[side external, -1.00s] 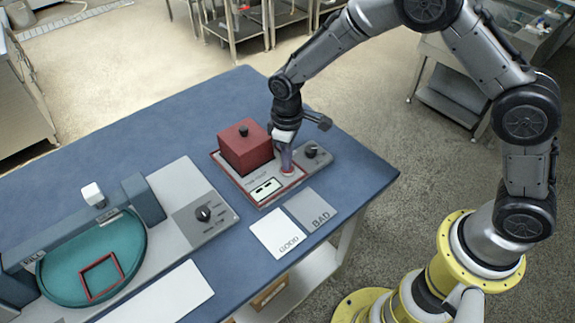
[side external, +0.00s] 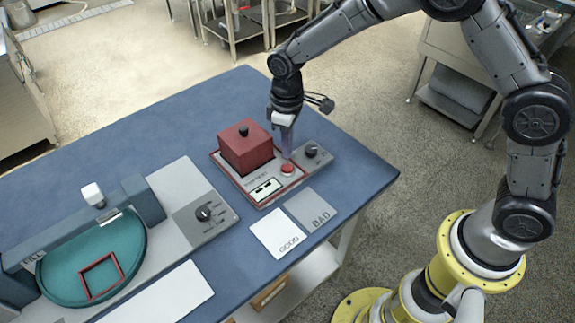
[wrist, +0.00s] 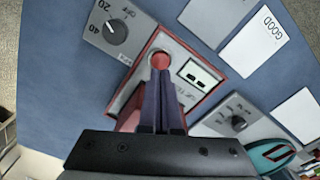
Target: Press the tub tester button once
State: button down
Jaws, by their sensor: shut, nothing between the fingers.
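The tub tester is a grey, red-edged panel (side external: 222,168) on the blue table. It carries a red box (side external: 245,151) with a black knob on top, a small display (side external: 265,188) with dark marks, and a round red button (side external: 288,170). The button (wrist: 161,61) also shows in the wrist view, just beyond my fingertips. My gripper (side external: 286,154) is shut and empty, pointing down over the panel. Its fingertips (wrist: 160,84) appear slightly above and behind the button, apart from it. The fingers hide part of the red box in the wrist view.
A black dial (side external: 311,150) sits right beside the tester. GOOD (side external: 272,240) and BAD (side external: 314,211) pads lie in front. A filling station with a teal round tray (side external: 70,262) and another dial (side external: 204,213) stands left. The back of the table is clear.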

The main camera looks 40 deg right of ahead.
aim_at(287, 167)
jog(key=shift+r, duration=1.55)
jog(key=shift+r, duration=1.05)
dwell(3.7)
